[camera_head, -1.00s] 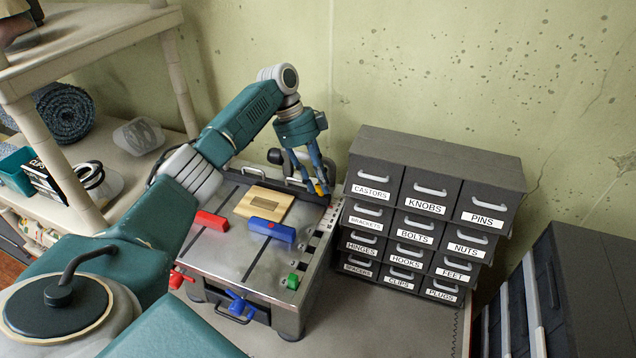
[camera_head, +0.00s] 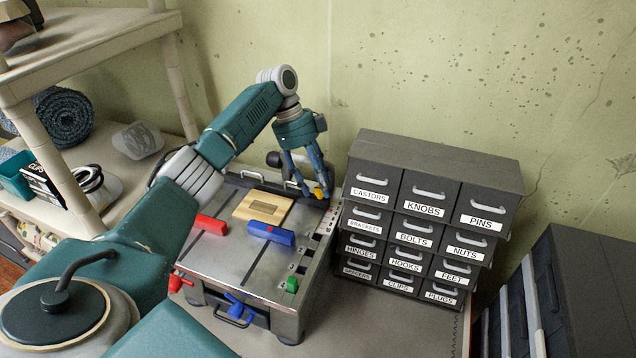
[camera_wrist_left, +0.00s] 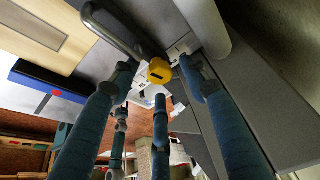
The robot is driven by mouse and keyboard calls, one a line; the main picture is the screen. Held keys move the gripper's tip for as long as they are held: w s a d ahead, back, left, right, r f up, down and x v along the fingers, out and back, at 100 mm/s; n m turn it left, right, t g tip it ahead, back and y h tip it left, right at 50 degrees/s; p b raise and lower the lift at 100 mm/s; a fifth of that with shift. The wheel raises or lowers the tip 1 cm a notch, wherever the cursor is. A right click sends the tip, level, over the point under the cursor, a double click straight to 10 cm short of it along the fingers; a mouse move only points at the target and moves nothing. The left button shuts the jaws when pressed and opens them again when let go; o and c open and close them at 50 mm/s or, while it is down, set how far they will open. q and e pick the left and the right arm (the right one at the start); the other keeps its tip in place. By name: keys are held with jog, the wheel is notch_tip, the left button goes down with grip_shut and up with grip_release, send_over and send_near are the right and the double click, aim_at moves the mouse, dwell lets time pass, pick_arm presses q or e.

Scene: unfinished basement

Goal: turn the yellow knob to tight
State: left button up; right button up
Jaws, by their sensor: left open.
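The yellow knob (camera_head: 319,193) is at the back right corner of the grey machine's top. My left gripper (camera_head: 310,192) points down over that corner, its blue fingers close to the knob. In the left wrist view the knob (camera_wrist_left: 159,71) lies between the open fingers of my left gripper (camera_wrist_left: 158,85), with space visible on its right side. Whether a finger touches it I cannot tell. The markings by the knob are too small to read. My right gripper is not in view.
The machine's top (camera_head: 215,258) holds a red block (camera_head: 211,224), a blue block (camera_head: 271,233), a wooden piece (camera_head: 262,207) and a green knob (camera_head: 292,285). A labelled drawer cabinet (camera_head: 437,152) stands close on the right. A shelf (camera_head: 85,45) is at left.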

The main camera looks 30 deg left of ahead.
pick_arm(q)
jog(key=v, duration=1.1)
jog(key=shift+r, duration=0.45)
jog(key=shift+c, duration=0.2)
